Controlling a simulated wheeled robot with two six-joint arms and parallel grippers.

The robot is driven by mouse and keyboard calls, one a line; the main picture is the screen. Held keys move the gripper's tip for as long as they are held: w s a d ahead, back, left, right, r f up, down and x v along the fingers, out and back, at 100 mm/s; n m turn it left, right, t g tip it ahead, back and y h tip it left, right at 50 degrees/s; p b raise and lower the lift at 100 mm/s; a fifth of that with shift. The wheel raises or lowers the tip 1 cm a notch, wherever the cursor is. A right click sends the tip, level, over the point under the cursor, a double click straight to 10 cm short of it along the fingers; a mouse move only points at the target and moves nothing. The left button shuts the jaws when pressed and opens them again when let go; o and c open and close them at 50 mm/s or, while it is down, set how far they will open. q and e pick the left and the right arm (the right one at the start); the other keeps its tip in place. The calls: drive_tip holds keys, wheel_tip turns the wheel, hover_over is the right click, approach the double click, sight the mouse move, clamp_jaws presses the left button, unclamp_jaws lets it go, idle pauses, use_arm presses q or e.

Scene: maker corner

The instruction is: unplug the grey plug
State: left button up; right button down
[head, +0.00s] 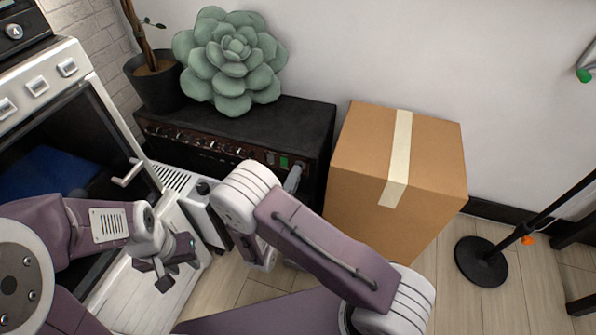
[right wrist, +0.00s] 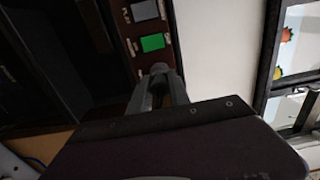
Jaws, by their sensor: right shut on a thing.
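The black amplifier (head: 310,122) stands against the wall, with a row of knobs and a green switch on its front panel. The green switch (right wrist: 153,42) also shows in the right wrist view. My right gripper (head: 291,181) is at the right end of this panel, partly hidden by my own arm. In the right wrist view its fingers are shut on the grey plug (right wrist: 159,69), just below the green switch. The plug is against or very near the panel; its socket is hidden. My left gripper (head: 167,276) hangs empty at the lower left, well away from the plug.
A cardboard box (head: 365,150) stands close to the right of the amplifier. A green succulent (head: 232,60) and a potted plant (head: 155,85) are above and left. A white machine (head: 40,85) fills the left side. Wooden floor (head: 450,305) is clear at lower right, near a black stand base (head: 481,262).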

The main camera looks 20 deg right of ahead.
use_arm(q)
drive_tip(key=shift+r+p, duration=0.5)
use_arm(e)
drive_tip(key=shift+v, duration=2.2)
